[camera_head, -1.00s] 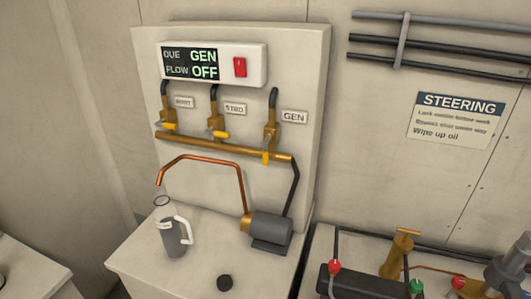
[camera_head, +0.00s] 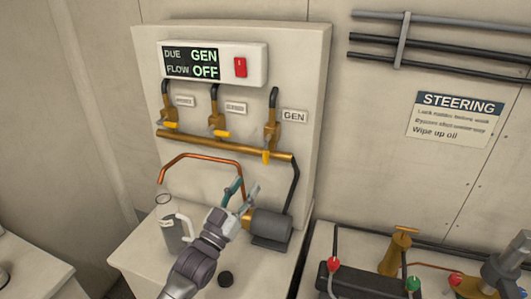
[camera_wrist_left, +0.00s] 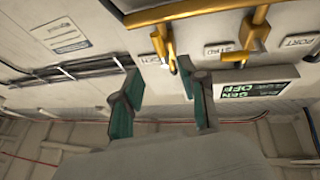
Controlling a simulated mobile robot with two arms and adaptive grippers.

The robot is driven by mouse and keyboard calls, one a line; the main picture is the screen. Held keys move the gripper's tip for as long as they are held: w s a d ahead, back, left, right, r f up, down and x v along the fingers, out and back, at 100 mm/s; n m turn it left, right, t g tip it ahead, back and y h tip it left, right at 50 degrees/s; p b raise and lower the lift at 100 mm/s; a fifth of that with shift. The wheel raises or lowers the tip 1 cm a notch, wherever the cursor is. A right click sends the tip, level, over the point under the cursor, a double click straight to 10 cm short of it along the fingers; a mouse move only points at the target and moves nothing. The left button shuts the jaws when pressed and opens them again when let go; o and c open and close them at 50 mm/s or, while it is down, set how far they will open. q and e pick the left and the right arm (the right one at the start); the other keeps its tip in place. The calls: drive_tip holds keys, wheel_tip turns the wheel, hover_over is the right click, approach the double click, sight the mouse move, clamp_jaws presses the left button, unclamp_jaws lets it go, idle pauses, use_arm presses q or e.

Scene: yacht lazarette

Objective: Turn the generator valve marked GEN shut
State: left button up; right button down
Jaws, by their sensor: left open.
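The GEN valve (camera_head: 271,133) is the rightmost of three brass valves on the panel, beside its GEN label (camera_head: 295,117). Its yellow handle (camera_head: 265,157) points down, in line with its pipe; the other two yellow handles lie crosswise. My left gripper (camera_head: 243,190) is open and empty, below and slightly left of the GEN handle, in front of the pump, and apart from the valve. In the left wrist view, upside down, the open fingers (camera_wrist_left: 165,98) are spread apart with the GEN valve (camera_wrist_left: 159,42) beyond them. My right gripper is out of view.
The display (camera_head: 191,64) reads DUE GEN, FLOW OFF, with a red switch (camera_head: 240,67) beside it. A brass manifold (camera_head: 225,146) and copper pipe (camera_head: 200,156) run below the valves. A grey jug (camera_head: 172,231) and motor pump (camera_head: 268,230) stand on the counter.

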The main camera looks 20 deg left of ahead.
sight(264, 158)
use_arm(q)
drive_tip(key=p+x, duration=0.3)
drive_tip(key=x, duration=0.7)
drive_tip(key=shift+w+d+r, duration=0.15)
drive_tip(key=shift+w+d, duration=0.05)
drive_tip(key=shift+w, duration=0.4)
clamp_jaws()
